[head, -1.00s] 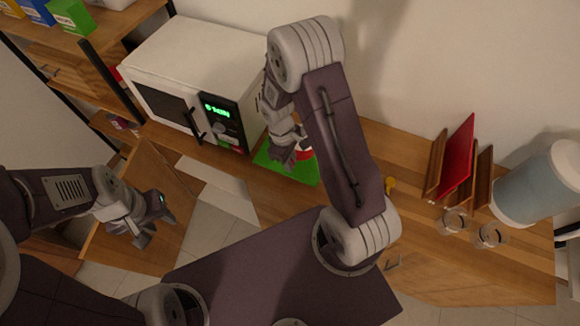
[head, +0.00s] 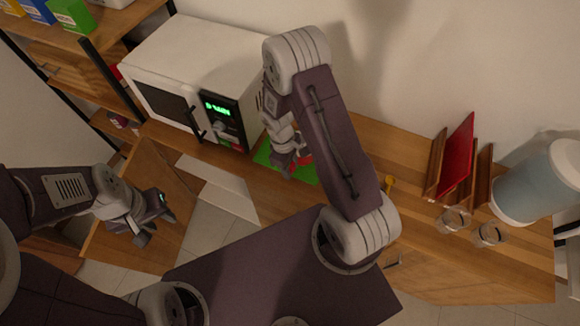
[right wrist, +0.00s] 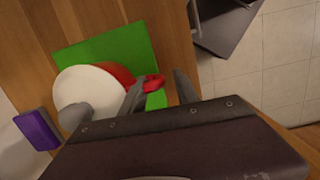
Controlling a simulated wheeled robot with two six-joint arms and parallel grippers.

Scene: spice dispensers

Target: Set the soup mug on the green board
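The soup mug (right wrist: 88,88), red outside with a white round top and a red handle (right wrist: 150,84), stands over the green board (right wrist: 110,52) in the right wrist view. Its base is hidden there. In the head view a bit of red mug (head: 305,160) shows beside my right gripper (head: 288,168), above the green board (head: 268,155). In the right wrist view my right gripper (right wrist: 157,95) has its fingers apart, with the handle between them and a gap toward the right finger. My left gripper (head: 150,226) hangs open and empty at the left, far from the mug.
A white microwave (head: 190,70) stands left of the green board. A rack with a red board (head: 458,155), two glass jars (head: 490,234) and a water dispenser (head: 540,185) stand at the right. A purple box (right wrist: 38,130) lies near the mug. The counter between board and rack looks mostly clear.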

